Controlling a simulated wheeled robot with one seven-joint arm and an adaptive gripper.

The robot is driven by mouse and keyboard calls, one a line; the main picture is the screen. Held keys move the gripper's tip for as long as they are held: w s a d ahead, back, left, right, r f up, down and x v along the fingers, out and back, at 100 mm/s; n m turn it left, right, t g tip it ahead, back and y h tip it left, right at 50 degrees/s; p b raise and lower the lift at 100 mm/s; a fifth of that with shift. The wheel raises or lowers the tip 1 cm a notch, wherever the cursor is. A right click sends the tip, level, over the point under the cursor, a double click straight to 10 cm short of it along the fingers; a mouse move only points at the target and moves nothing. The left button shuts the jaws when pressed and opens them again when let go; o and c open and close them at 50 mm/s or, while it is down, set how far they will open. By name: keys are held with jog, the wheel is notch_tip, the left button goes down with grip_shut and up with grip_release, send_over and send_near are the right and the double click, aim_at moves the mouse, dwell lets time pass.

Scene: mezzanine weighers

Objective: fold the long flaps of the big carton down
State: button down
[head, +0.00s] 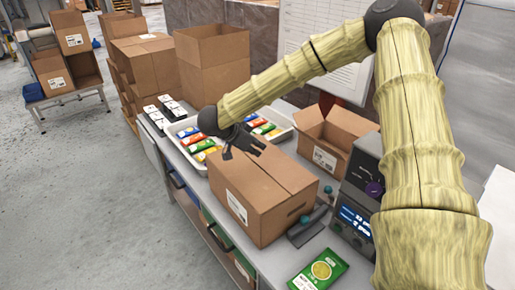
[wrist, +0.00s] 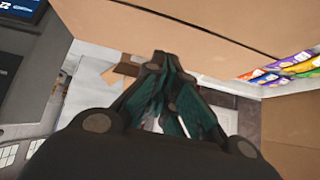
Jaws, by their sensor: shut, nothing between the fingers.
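The big carton (head: 270,188) stands on the counter, with a white label on its side and a dark hand hole in its near end. Its top looks flat, with a seam between the two long flaps; both appear to lie down. My gripper (head: 244,148) is shut and empty, low at the far edge of the carton's top; I cannot tell whether it touches. In the wrist view my gripper (wrist: 160,62) points past a broad brown cardboard face (wrist: 200,35), probably the carton.
A white tray (head: 200,168) of coloured packets lies behind the carton. A smaller open carton (head: 334,140) and a dark device with a lit display (head: 352,217) stand to the right. A green packet (head: 318,271) lies at the front. Taller cartons (head: 213,65) stand behind.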

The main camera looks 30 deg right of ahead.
jog(key=b+v, duration=0.4)
jog(key=v, duration=0.6)
jog(key=shift+f, duration=0.15)
jog(key=shift+a, duration=0.15)
